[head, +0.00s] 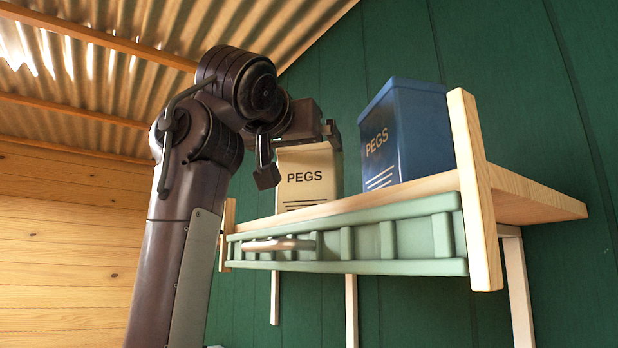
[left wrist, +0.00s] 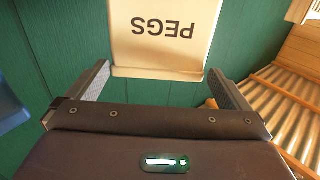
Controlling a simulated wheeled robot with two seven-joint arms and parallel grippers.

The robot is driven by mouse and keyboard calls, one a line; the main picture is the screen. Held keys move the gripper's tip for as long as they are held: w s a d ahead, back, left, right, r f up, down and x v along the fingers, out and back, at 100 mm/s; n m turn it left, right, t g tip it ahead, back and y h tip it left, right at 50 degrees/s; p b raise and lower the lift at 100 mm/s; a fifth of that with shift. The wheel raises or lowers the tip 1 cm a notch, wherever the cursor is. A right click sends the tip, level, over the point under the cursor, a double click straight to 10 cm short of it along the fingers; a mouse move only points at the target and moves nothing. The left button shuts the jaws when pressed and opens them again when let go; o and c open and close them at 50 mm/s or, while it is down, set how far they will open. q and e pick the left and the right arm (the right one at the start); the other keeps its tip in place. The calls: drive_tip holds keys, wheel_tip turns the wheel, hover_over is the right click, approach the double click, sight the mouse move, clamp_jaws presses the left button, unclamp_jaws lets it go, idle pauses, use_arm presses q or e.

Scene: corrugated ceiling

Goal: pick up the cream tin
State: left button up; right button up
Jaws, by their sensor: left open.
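The cream tin (head: 308,180), marked PEGS, stands upright on the wooden shelf, left of the blue tin. My left gripper (head: 298,154) is open at the upper part of the cream tin, with one finger showing at its left and one near its upper right edge. In the left wrist view the cream tin (left wrist: 162,35) appears upside down between the two spread fingers (left wrist: 158,70), with its near edge about level with the fingertips. Clear gaps show on both sides there, so the fingers do not grip it. My right gripper is not in view.
A blue tin (head: 408,135), also marked PEGS, stands to the right on the shelf (head: 525,192). A pale green slatted front with a metal handle (head: 278,245) runs along the shelf's front. A wooden end post (head: 474,190) rises at the right. A green wall stands behind.

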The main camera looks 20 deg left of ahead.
sight(305, 150)
use_arm(q)
drive_tip(key=shift+w+r+p, duration=0.2)
drive_tip(key=shift+r+p, duration=0.1)
drive_tip(key=shift+p, duration=0.15)
drive_tip(key=w+p, duration=0.2)
drive_tip(key=w, duration=0.1)
drive_tip(key=shift+w+d+f, duration=0.1)
drive_tip(key=shift+w+f, duration=0.05)
drive_tip(key=shift+f, duration=0.05)
drive_tip(key=w, duration=0.1)
drive_tip(key=w+f, duration=0.1)
drive_tip(key=w, duration=0.1)
drive_tip(key=shift+p, duration=0.3)
drive_tip(key=shift+s+r, duration=0.1)
drive_tip(key=shift+s, duration=0.05)
drive_tip(key=shift+s+r, duration=0.1)
drive_tip(key=shift+s, duration=0.3)
drive_tip(key=c, duration=1.5)
drive_tip(key=shift+r, duration=0.15)
drive_tip(key=shift+w+r, duration=0.2)
drive_tip(key=shift+r, duration=0.6)
drive_tip(key=r, duration=0.6)
drive_tip(key=shift+s+r, duration=0.1)
drive_tip(key=shift+s, duration=0.15)
drive_tip(key=shift+w+r, duration=0.2)
drive_tip(key=shift+r, duration=0.85)
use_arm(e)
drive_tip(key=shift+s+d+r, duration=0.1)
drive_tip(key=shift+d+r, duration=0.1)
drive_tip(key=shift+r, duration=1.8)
